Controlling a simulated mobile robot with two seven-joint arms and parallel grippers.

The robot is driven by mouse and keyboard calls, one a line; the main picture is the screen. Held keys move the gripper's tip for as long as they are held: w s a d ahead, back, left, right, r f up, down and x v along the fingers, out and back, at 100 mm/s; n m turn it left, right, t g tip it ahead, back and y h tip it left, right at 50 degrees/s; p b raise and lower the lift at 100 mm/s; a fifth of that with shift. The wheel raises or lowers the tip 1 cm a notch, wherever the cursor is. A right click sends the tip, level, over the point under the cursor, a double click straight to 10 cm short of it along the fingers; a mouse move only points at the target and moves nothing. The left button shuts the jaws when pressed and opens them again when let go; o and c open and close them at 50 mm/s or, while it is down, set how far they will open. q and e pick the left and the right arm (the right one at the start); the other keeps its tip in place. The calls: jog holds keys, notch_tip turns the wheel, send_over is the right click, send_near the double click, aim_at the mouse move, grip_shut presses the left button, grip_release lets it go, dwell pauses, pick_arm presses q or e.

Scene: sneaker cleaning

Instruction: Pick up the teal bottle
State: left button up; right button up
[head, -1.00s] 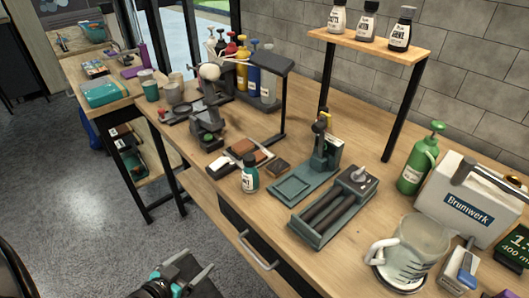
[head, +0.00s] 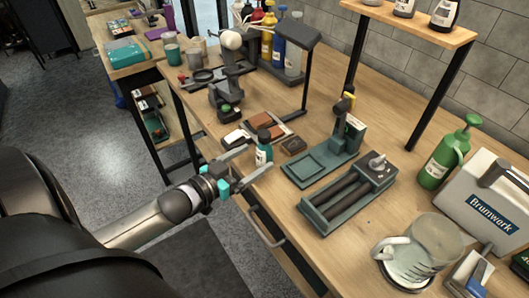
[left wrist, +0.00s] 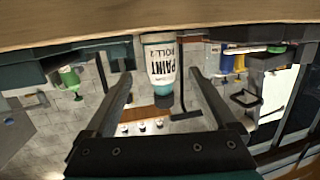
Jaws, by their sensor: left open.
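The teal bottle (head: 264,152), small with a dark cap and a white label, stands upright near the front edge of the workbench (head: 330,245). My left gripper (head: 258,159) is open at the bottle, coming in over the front edge, with one finger toward each side of it. In the left wrist view, which is upside down, the bottle (left wrist: 160,62) shows between the two fingertips (left wrist: 160,76), with visible gaps on both sides. Part of the bottle's lower side is hidden by a finger in the head view. My right gripper is not in view.
A brush block set (head: 262,128) lies just behind the bottle. A green tray with a stand (head: 310,170) and a roller unit (head: 345,200) are to the right. A black-framed lamp stand (head: 306,80) rises behind. A drawer handle (head: 266,228) sits below the front edge.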

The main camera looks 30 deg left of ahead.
aim_at(270, 149)
pick_arm(q)
jog(key=shift+x, duration=1.4)
jog(key=x, duration=0.1)
jog(key=b+x, duration=0.2)
jog(key=x, duration=0.1)
jog(key=shift+f, duration=0.3)
jog(key=shift+w, duration=0.55)
grip_shut()
